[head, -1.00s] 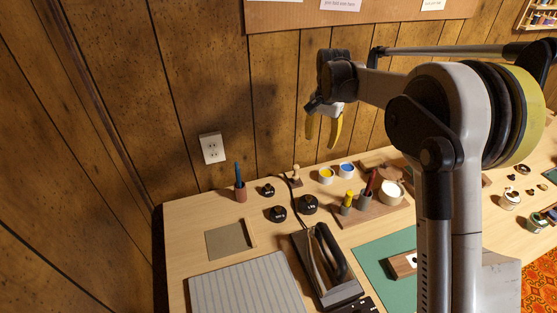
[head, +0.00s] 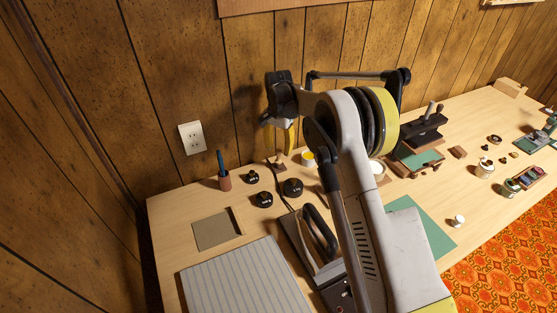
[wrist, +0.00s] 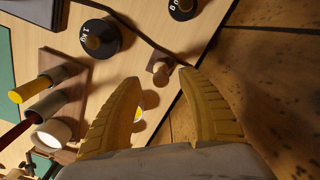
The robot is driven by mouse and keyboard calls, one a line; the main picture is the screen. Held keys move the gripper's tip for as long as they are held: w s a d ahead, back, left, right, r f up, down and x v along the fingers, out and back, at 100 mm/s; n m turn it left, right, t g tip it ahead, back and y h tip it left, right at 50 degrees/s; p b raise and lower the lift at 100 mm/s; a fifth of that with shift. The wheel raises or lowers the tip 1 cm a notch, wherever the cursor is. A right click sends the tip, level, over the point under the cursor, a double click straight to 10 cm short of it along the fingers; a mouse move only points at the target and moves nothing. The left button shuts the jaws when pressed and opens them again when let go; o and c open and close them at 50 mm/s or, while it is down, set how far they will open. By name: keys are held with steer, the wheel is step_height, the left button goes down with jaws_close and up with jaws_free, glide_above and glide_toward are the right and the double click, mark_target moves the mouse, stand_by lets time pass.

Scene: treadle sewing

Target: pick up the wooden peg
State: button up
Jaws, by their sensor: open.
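The wooden peg (wrist: 160,68) is light brown and stands on a small dark square base near the table's back edge. In the wrist view it shows just beyond and between my fingertips. In the head view the peg (head: 280,163) shows just below my gripper, its top partly hidden. My gripper (wrist: 157,80) has two yellow ribbed fingers spread apart with nothing between them. In the head view my gripper (head: 281,140) hangs over the back of the table, near the wall, and its far finger is mostly hidden.
Black round weights (head: 293,187) stand close in front of the peg. A brown cup with a blue-handled tool (head: 224,178) is to the left, and a yellow-filled white cup (head: 308,157) is to the right. An iron (head: 318,238) stands nearer. The panelled wall (head: 190,65) is close behind.

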mark_target(279, 150)
step_height(279, 150, down, 3)
steer(key=shift+f+b, duration=0.1)
steer(key=shift+b, duration=0.3)
steer(key=shift+c, duration=0.5)
steer(key=c, duration=0.9)
